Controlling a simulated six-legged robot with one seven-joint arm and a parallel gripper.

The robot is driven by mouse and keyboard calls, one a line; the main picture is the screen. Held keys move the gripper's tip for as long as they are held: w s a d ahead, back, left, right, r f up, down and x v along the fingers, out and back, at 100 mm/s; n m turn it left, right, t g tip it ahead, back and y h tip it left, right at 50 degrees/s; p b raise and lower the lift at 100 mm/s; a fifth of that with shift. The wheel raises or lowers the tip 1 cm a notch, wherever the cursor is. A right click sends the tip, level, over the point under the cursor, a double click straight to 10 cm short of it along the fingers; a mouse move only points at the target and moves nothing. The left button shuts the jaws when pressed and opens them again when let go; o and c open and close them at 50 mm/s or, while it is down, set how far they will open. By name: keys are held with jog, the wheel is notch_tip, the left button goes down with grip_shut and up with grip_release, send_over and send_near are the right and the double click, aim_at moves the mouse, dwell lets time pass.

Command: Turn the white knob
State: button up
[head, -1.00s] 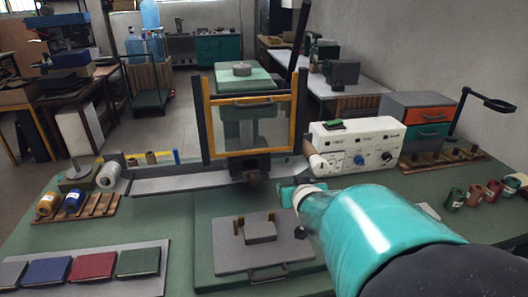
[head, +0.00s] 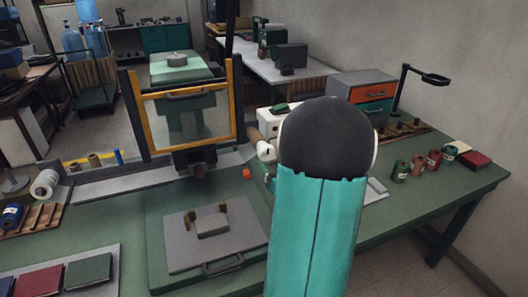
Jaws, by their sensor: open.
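The white control box (head: 268,126) stands at the back of the green bench, mostly hidden behind my raised arm. A white, round, knob-like end (head: 265,150) shows at the box's left, beside a tan cylinder; I cannot tell whether it is the task's white knob. The dials on the box front are hidden by my arm. My gripper cannot be made out, hidden behind my teal and dark arm links, so its place relative to the knob is not visible.
A yellow-edged frame (head: 188,148) stands left of the box. A grey plate (head: 190,262) with a block lies in front. An orange-drawer cabinet (head: 372,92), a dark stand (head: 402,90) and several small jars (head: 418,165) are on the right.

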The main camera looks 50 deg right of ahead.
aim_at(268, 155)
jog(key=x, duration=0.9)
jog(key=c, duration=1)
